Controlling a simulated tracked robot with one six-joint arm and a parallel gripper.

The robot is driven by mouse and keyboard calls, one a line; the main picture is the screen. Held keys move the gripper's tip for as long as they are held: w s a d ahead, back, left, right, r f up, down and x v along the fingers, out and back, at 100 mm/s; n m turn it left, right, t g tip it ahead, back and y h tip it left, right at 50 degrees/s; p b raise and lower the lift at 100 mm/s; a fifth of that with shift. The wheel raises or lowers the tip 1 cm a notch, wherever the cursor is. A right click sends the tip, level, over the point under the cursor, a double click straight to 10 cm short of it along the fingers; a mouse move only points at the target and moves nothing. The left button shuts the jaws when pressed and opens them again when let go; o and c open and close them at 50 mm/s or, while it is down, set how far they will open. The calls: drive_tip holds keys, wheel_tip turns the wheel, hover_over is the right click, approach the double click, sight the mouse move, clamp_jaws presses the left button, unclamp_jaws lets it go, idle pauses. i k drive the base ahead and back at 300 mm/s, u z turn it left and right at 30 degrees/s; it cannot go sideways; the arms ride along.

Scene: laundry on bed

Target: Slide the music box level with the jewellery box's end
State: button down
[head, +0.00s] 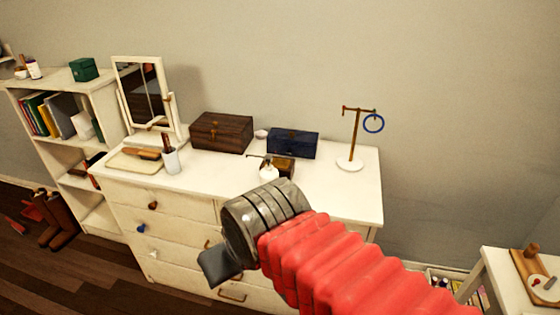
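On the white dresser (335,192) stand a brown wooden chest (222,132), a dark blue box (292,143) to its right, and a small brown box (282,167) in front of the blue one. The small box, with a thin crank-like bar at its left, looks like the music box. I cannot tell for sure whether the brown chest or the blue box is the jewellery box. My gripper (218,266) is in front of the dresser drawers, below the top and apart from the boxes. Its fingertips are not clearly separable.
A jewellery stand (352,163) with a blue ring is at the right. A mirror (145,95), brush cup (171,160) and tray (133,161) fill the left. The dresser's front right is clear.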

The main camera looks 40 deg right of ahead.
sight(286, 166)
drive_tip(key=z, duration=0.05)
drive_tip(key=i, duration=0.95)
